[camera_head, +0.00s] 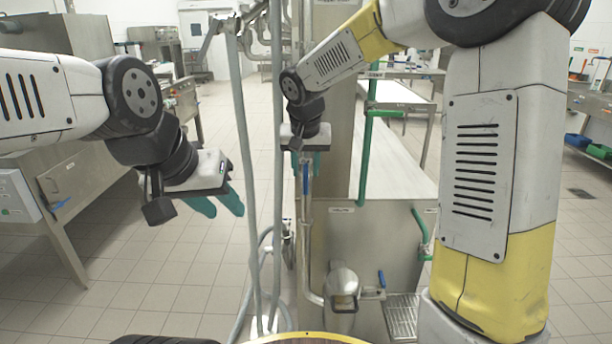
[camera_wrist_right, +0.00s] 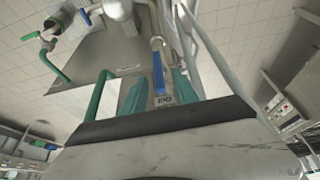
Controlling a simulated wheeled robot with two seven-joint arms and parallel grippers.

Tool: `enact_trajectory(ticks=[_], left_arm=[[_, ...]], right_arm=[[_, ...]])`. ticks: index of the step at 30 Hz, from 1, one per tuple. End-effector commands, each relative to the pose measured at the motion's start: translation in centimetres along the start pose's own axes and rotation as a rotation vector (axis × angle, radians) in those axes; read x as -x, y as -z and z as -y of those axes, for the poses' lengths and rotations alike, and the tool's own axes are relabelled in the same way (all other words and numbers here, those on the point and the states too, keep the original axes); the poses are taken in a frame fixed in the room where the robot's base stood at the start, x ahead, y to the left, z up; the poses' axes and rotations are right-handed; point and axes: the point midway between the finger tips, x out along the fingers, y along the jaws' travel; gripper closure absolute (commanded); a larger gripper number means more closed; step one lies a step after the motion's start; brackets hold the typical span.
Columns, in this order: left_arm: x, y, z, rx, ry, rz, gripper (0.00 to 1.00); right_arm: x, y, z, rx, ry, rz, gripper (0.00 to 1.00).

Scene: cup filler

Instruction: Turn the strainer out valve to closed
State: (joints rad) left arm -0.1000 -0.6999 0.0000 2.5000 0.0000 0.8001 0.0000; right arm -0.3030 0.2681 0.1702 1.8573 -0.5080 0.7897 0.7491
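The valve has a blue lever handle (camera_head: 305,178) on a thin vertical pipe in the middle of the head view. In the right wrist view the blue handle (camera_wrist_right: 158,72) points along the pipe, with a small label (camera_wrist_right: 163,100) beside its end that seems to read OUT. My right gripper (camera_head: 307,163) reaches down over the handle. Its two green fingers (camera_wrist_right: 160,80) stand on either side of the handle, with a gap showing on each side. My left gripper (camera_head: 222,203) hangs empty on the left, well away from the valve, its green fingers apart.
A steel tank (camera_head: 375,245) with green pipes (camera_head: 366,140) stands to the right. A second blue handle (camera_head: 381,279) sits lower, beside a metal funnel-like part (camera_head: 343,285). Tiled floor is open at left.

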Motion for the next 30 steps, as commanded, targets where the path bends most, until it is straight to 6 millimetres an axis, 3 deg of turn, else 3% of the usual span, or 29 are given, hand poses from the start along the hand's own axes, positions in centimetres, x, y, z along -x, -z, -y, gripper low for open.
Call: enact_trajectory(ticks=[6,17,18,23,30], left_arm=[[0.0,0.0,0.0,0.000,0.000,0.000,0.64],[0.0,0.0,0.0,0.000,0.000,0.000,0.64],[0.0,0.0,0.0,0.000,0.000,0.000,0.64],[0.0,0.0,0.0,0.000,0.000,0.000,0.64],[0.0,0.0,0.0,0.000,0.000,0.000,0.64]], right_arm=[[-3.0,-0.1,0.0,0.001,0.000,0.003,0.65],[-3.8,-0.1,0.0,-0.001,0.001,0.000,0.65],[-3.8,-0.1,0.0,0.000,0.001,0.000,0.67],[-3.8,-0.1,0.0,0.000,0.001,0.000,0.98],[-3.8,0.0,0.0,0.000,0.001,0.000,1.00]])
